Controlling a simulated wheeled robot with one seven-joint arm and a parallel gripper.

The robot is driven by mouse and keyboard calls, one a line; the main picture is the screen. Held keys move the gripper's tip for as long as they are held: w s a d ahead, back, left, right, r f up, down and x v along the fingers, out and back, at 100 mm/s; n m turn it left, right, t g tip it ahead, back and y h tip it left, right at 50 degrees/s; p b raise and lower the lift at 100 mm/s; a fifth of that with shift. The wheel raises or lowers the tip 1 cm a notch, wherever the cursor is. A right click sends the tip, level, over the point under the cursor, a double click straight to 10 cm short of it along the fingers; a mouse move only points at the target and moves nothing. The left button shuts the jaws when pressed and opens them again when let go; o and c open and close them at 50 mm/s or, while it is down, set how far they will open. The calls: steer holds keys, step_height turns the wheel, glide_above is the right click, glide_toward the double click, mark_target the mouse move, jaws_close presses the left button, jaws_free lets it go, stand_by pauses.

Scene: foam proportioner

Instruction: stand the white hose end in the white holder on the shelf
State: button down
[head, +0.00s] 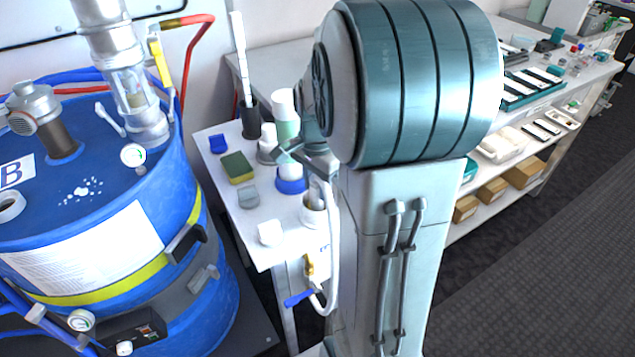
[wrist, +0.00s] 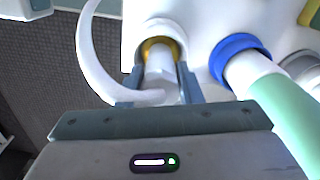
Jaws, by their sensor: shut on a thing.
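The white hose end (wrist: 160,62) is held between the two fingers of my gripper (wrist: 162,84); in the head view my gripper (head: 318,162) is above the front right of the shelf (head: 243,218). The white holder (head: 311,216) stands on the shelf below my gripper. In the wrist view the holder (wrist: 163,25) shows as a white ring with a yellowish inside, and the hose end overlaps its opening. I cannot tell how deep the end is in it. The white hose (head: 335,270) loops down past the shelf edge to a brass valve with a blue handle (head: 299,298).
A green-and-white bottle (head: 285,115) and a blue-ringed item (head: 291,182) stand close to the holder. A sponge (head: 238,167), a black cup with a white stick (head: 250,120) and small blocks are farther left. A blue drum (head: 100,235) is left of the shelf.

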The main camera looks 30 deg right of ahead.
steer(key=shift+f+b, duration=0.45)
steer(key=shift+f, duration=0.2)
steer(key=c, duration=1.3)
jaws_free()
steer(key=shift+r, duration=0.1)
step_height(320, 180, up, 11)
steer(key=p, duration=0.9)
steer(key=shift+a, duration=0.1)
steer(key=s+a+r+n+t, duration=0.3)
steer(key=s+a+n, duration=0.8)
steer(key=n, duration=0.3)
steer(key=shift+s+a+r+n, duration=0.25)
steer(key=shift+s+r+n, duration=0.05)
steer(key=shift+s, duration=0.45)
